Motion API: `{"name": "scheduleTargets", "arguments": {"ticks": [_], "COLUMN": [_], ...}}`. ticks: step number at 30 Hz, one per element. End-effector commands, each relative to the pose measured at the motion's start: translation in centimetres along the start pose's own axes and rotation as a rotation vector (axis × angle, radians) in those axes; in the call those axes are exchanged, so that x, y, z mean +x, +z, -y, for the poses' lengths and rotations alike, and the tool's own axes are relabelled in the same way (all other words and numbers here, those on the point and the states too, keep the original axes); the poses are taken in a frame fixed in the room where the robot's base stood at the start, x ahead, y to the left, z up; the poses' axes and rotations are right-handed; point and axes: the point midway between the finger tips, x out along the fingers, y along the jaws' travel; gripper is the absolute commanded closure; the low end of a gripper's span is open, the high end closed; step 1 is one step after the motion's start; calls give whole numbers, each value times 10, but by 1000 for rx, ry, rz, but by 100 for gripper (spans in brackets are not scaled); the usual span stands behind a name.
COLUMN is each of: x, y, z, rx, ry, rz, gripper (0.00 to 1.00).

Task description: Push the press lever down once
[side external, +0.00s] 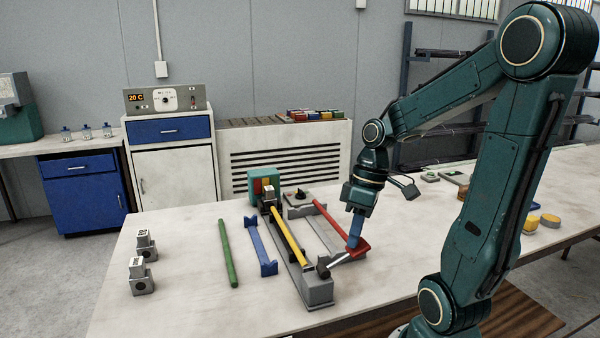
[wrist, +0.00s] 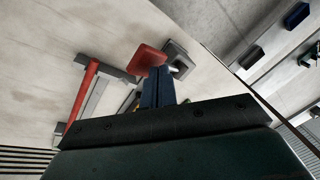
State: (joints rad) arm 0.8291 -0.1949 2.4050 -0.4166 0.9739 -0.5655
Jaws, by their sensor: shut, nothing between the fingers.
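The press (side external: 318,288) is a long grey body on the bench with a yellow rod (side external: 288,238) lying along it. Its lever (side external: 340,259) is a short metal bar rising slightly to the right from the press's near end, with a red pad (side external: 361,247) at its tip. My gripper (side external: 354,244) points down with blue fingers closed and empty, its tips at or just above the red pad; contact cannot be told. In the wrist view the closed fingers (wrist: 159,72) overlap the edge of the red pad (wrist: 146,58).
A red rod (side external: 330,219) lies on a grey rack just behind the lever. Left of the press are a blue cradle (side external: 261,247), a green rod (side external: 228,253) and grey blocks (side external: 141,276). A teal-green box (side external: 257,180) stands at the press's far end.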

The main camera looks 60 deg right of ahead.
Motion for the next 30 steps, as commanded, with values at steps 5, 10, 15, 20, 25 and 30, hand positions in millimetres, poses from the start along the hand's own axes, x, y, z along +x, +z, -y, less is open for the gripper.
{"name": "scheduleTargets", "arguments": {"ticks": [5, 10, 15, 20, 25, 30], "x": [1, 2, 3, 4, 5, 6], "y": [1, 2, 2, 3, 4, 5], "z": [-1, -1, -2, -3, -4, -5], "rx": [0, 0, 1, 1, 2, 1], "ry": [-1, -1, -1, -1, 0, 0], "rz": [1, 1, 1, 1, 1, 1], "gripper": [100, 100, 100, 100, 100, 100]}}
